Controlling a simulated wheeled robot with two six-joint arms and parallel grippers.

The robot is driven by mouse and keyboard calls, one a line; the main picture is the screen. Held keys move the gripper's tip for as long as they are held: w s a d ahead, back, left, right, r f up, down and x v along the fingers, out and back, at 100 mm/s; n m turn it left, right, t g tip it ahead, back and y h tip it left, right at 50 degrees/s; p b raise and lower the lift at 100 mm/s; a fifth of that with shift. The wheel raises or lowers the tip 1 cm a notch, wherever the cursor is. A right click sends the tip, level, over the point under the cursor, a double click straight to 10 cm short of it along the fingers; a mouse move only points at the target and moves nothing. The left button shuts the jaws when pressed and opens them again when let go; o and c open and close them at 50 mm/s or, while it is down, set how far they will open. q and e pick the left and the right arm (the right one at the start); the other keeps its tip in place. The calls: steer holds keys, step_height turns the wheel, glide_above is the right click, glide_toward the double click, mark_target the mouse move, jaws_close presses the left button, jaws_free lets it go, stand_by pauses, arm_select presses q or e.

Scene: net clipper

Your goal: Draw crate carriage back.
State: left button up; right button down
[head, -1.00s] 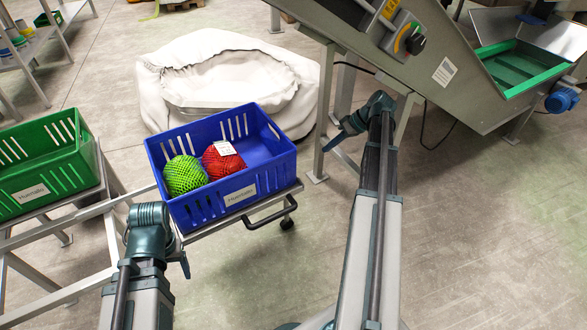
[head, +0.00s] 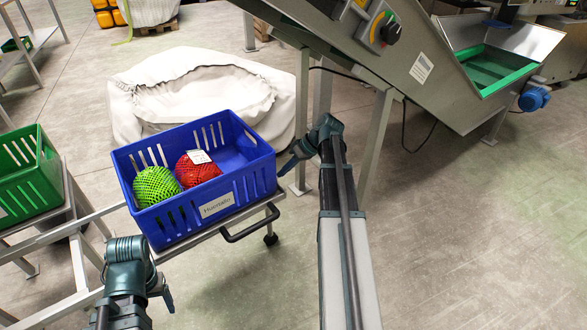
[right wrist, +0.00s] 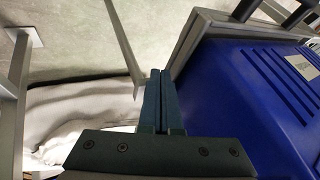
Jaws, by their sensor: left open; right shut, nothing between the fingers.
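The crate carriage is a low metal platform (head: 190,248) with a black bar handle (head: 252,229) on its near right side. A blue crate (head: 208,208) stands on it, holding a green net bag (head: 156,186) and a red net bag (head: 197,170). My left gripper (head: 165,291) is open and empty, in front of the carriage's near left corner, left of the handle. My right gripper (head: 291,166) is shut and empty, just right of the crate and apart from the handle. The right wrist view shows its closed fingers (right wrist: 162,95) beside the blue crate (right wrist: 245,90) and a grey frame edge (right wrist: 193,40).
A green crate (head: 28,180) stands on a metal stand at the left. A large white sack (head: 190,88) lies behind the blue crate. The inclined conveyor (head: 400,70) and its legs stand behind and right of my right gripper. Floor at the right is clear.

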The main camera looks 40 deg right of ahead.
steer(key=shift+a, duration=0.6)
